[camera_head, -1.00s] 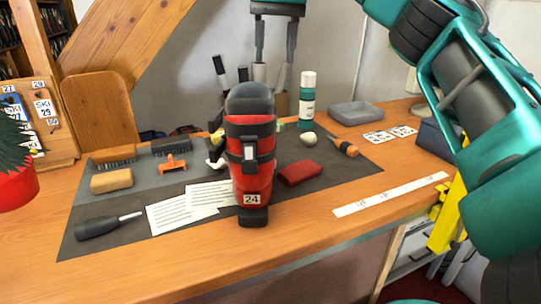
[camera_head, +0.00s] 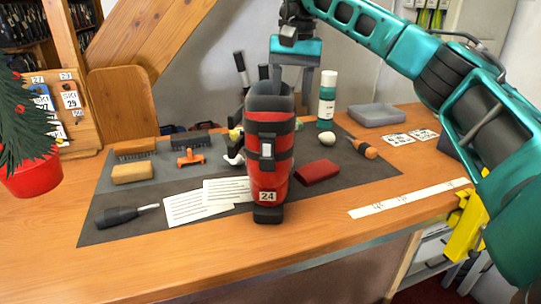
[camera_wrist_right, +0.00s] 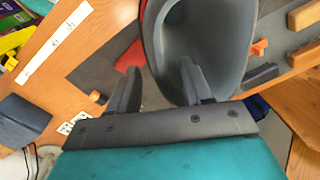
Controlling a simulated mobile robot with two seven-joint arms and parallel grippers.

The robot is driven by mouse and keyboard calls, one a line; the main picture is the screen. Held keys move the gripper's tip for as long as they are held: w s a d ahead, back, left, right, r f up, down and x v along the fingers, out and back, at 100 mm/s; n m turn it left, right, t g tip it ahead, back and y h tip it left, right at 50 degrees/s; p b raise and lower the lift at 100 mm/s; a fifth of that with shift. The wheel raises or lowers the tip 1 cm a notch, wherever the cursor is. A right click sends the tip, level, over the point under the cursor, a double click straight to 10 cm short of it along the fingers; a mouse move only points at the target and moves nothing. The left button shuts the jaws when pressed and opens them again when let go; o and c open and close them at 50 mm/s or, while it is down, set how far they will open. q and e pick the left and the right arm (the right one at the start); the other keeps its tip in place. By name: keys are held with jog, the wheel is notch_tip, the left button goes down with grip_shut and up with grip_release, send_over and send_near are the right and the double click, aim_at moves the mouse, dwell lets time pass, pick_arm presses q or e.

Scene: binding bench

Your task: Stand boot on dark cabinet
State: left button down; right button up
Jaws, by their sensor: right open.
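A red and black ski boot (camera_head: 268,150) with a white 24 label stands upright on the bench, toe facing me. My right gripper (camera_head: 292,88) is open above the boot's top, fingers pointing down. In the right wrist view, one finger lies over the boot's dark opening (camera_wrist_right: 220,40) and the other is outside the rim, so the open fingers (camera_wrist_right: 157,80) straddle one side of the cuff. I cannot tell whether they touch it. My left gripper is not in view. I see no dark cabinet.
A grey mat (camera_head: 120,222) holds brushes, white cards (camera_head: 190,207), a screwdriver (camera_head: 125,215) and a red block (camera_head: 317,171). A green-white bottle (camera_head: 327,100) stands behind, right of the boot. A grey tray (camera_head: 377,115) is at the back right. A plant pot (camera_head: 32,172) is at the left.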

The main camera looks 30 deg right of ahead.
notch_tip(320, 180, down, 4)
jog(key=shift+r, duration=0.15)
grip_shut()
dwell(0.4)
dwell(0.9)
jog(key=shift+w+r, duration=0.1)
jog(key=shift+r, duration=0.05)
